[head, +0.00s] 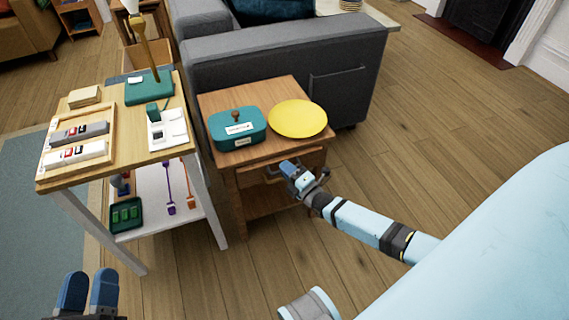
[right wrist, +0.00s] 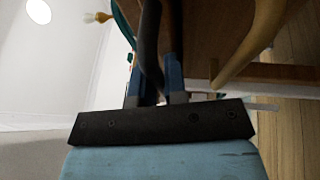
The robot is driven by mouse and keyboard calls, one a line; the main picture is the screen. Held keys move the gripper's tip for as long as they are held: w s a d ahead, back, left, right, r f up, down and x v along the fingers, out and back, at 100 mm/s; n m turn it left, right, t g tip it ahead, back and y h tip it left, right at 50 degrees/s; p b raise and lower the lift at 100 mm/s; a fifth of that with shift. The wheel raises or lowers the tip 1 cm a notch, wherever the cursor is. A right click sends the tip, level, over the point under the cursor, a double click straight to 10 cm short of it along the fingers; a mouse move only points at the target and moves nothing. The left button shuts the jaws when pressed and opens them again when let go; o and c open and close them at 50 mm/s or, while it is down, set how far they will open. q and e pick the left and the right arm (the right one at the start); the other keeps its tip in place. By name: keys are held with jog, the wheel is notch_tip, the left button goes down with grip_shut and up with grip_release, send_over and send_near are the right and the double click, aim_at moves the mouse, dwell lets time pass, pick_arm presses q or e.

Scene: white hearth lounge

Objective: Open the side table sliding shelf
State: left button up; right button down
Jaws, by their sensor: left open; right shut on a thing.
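The wooden side table (head: 232,182) stands in the middle of the head view, against the grey sofa. Its sliding shelf (head: 310,161) lies just under the top, with a dark bar handle (head: 271,174) on the front. How far the shelf is out is hard to tell. My right gripper (head: 289,168) is at the front and shut on the handle. In the right wrist view a dark bar (right wrist: 150,45) lies between its blue fingers (right wrist: 160,80). My left gripper (head: 88,290) is open and empty at the bottom left, away from the table.
A teal box (head: 238,130) and a yellow plate (head: 297,118) sit on the side table's top. A taller table (head: 115,150) with trays and tools stands close on the left. The grey sofa (head: 290,60) is behind. Wooden floor (head: 450,120) is clear to the right.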

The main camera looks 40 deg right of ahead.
pick_arm(q)
jog(key=s+a+f+g+y+p, duration=0.2)
jog(key=a+f+g+y+p, duration=0.2)
jog(key=f+p, duration=0.4)
notch_tip(320, 180, down, 2)
jog(key=shift+s+a+f+n+g+y, duration=0.15)
jog(key=shift+a+n+g+y, duration=0.2)
jog(key=shift+a+g, duration=0.35)
pick_arm(e)
jog(key=s+a, duration=0.4)
jog(key=s, duration=1.2)
jog(key=shift+s, duration=0.4)
jog(key=c, duration=1.2)
grip_release()
jog(key=shift+o, duration=0.2)
